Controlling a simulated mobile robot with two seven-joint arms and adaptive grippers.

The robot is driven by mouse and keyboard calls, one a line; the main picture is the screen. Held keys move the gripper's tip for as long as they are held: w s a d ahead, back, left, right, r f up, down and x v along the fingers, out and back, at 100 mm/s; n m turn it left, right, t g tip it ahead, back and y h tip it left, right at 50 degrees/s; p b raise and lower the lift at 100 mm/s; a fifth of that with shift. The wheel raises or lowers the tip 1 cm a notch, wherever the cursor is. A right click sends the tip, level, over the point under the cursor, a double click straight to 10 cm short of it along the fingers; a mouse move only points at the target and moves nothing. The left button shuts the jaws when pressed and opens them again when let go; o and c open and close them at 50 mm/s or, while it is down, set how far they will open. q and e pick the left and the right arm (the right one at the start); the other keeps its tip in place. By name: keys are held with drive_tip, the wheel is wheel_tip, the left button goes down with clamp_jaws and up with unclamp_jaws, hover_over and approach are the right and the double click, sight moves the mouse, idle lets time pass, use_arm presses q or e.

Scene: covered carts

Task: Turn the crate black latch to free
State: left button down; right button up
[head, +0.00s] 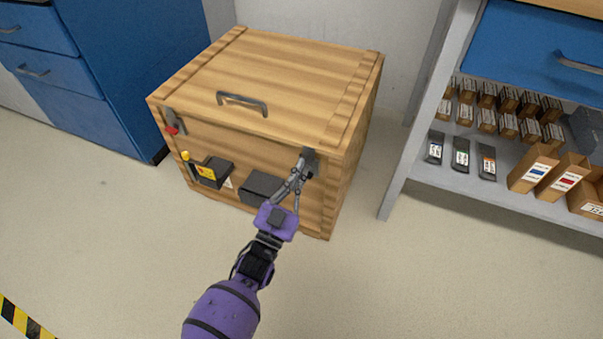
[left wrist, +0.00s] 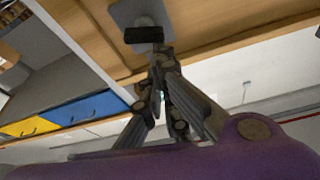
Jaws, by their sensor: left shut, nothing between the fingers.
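The wooden crate (head: 290,75) stands on the floor with its lid down. The black latch (head: 308,154) is at the upper right of the crate's front and is partly hidden by my gripper. In the left wrist view the black latch (left wrist: 143,35) shows as a short dark bar in front of a grey plate (left wrist: 132,13). My left gripper (head: 303,164) is shut and empty, with its fingertips right at the latch. In the left wrist view the fingertips (left wrist: 160,55) are close by the bar; I cannot tell if they touch it. My right gripper is not in view.
A latch with a red knob (head: 171,129) is at the crate's front left. A grey handle (head: 242,103) is on the lid's front. Dark boxes (head: 262,187) sit on the crate's front. Blue drawers (head: 60,75) stand left, a stocked shelf (head: 460,183) right. Floor in front is clear.

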use_arm(q)
drive_tip(key=shift+a+f+n, duration=0.1)
drive_tip(key=shift+n, duration=0.3)
idle(0.4)
idle(0.4)
